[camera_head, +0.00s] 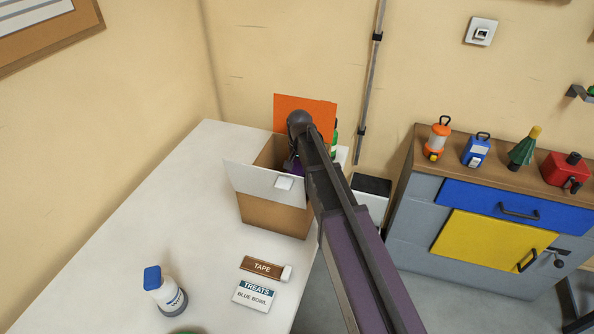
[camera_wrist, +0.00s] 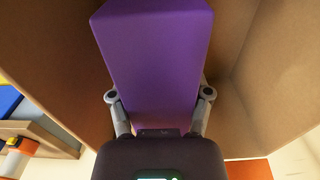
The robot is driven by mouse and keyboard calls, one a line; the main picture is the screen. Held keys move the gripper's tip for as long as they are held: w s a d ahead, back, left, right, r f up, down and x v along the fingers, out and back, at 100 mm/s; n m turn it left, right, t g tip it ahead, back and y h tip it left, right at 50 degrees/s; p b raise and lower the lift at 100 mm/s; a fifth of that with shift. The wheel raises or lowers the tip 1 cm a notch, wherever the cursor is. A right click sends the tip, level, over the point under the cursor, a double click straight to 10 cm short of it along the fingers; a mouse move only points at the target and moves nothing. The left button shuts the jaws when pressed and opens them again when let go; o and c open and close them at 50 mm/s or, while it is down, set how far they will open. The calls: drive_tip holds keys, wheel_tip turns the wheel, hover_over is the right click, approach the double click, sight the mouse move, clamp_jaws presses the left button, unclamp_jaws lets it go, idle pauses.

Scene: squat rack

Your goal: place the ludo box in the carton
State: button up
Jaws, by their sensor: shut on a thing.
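The carton (camera_head: 272,216) stands open on the white table, with a white flap (camera_head: 262,181) folded out at its front. A plain purple box, taken as the ludo box (camera_wrist: 155,45), is between the fingers of my gripper (camera_wrist: 160,96), which is shut on it. Brown carton walls (camera_wrist: 285,75) show on both sides of the box in the wrist view. In the head view my gripper (camera_head: 291,164) is down at the carton's opening, and my arm hides much of it. Whether the box touches the carton floor cannot be told.
An orange panel (camera_head: 300,109) rises behind the carton. A cabinet (camera_head: 480,225) with lanterns stands right. The table's left is clear.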

drive_tip(key=o, duration=1.4)
drive_tip(key=shift+c, duration=0.2)
wheel_tip(320, 180, up, 12)
drive_tip(key=p, duration=1.2)
drive_tip(key=shift+s, duration=0.1)
drive_tip(key=s+d+n, duration=0.2)
drive_tip(key=s+d, duration=0.3)
drive_tip(key=s, duration=0.5)
drive_tip(key=s+d+n, duration=0.2)
drive_tip(key=s+d, duration=0.4)
drive_tip(key=s, duration=0.5)
